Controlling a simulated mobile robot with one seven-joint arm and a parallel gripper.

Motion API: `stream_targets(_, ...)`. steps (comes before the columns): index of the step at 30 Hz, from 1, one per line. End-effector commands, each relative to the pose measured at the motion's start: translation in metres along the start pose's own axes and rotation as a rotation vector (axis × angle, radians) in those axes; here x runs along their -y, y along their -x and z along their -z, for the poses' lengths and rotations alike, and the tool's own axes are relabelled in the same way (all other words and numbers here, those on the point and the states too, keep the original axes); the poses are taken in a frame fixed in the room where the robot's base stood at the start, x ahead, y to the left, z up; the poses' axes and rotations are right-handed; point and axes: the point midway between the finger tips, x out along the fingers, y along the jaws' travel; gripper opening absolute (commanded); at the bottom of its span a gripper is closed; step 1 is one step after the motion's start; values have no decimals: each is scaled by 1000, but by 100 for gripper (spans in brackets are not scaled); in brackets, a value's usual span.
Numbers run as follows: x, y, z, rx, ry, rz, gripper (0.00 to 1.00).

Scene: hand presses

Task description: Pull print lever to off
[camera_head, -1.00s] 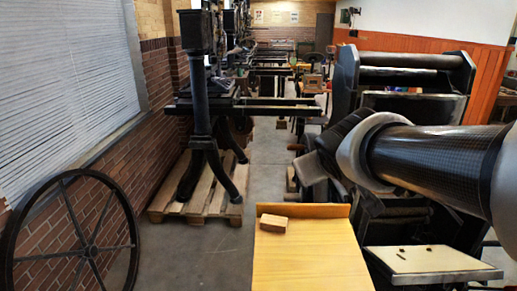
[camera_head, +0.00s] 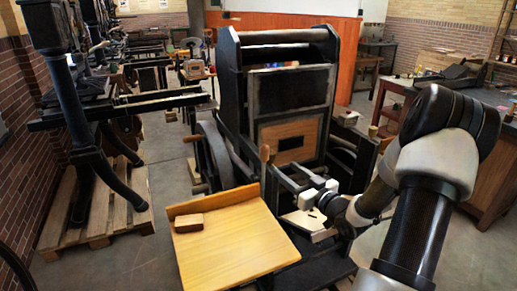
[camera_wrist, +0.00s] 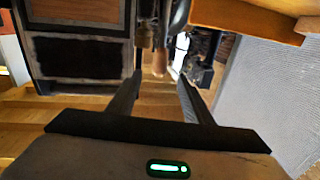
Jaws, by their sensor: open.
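The hand press (camera_head: 290,95) stands mid-picture in the head view, with a dark upright frame and a wooden panel. Two wooden handles stick up at its front left; one is the wooden-handled lever (camera_head: 265,153), and I cannot tell which is the print lever. In the wrist view a light wooden handle (camera_wrist: 160,62) shows between my finger lines, with a darker handle (camera_wrist: 144,36) beside it. My gripper (camera_head: 302,180) is open, low in front of the press, right of the handles. In the wrist view my gripper (camera_wrist: 160,76) points towards the light handle, without visible contact.
A yellow wooden board (camera_head: 235,245) with a wooden block (camera_head: 188,222) on it lies left of my gripper. Another press on a pallet (camera_head: 125,215) stands at the left. A workbench (camera_head: 490,160) is at the right. Grey floor is open between the presses.

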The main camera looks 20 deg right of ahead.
Motion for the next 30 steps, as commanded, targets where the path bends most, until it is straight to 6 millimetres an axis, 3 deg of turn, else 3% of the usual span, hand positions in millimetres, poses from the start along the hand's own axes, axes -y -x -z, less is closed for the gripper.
stream_targets(5, 0, -22, 1, -5, -2, 2, 46)
stream_targets(21, 0, -136, 1, -3, -1, 2, 46)
stream_targets(30, 0, -169, 0, -2, -2, 0, 46)
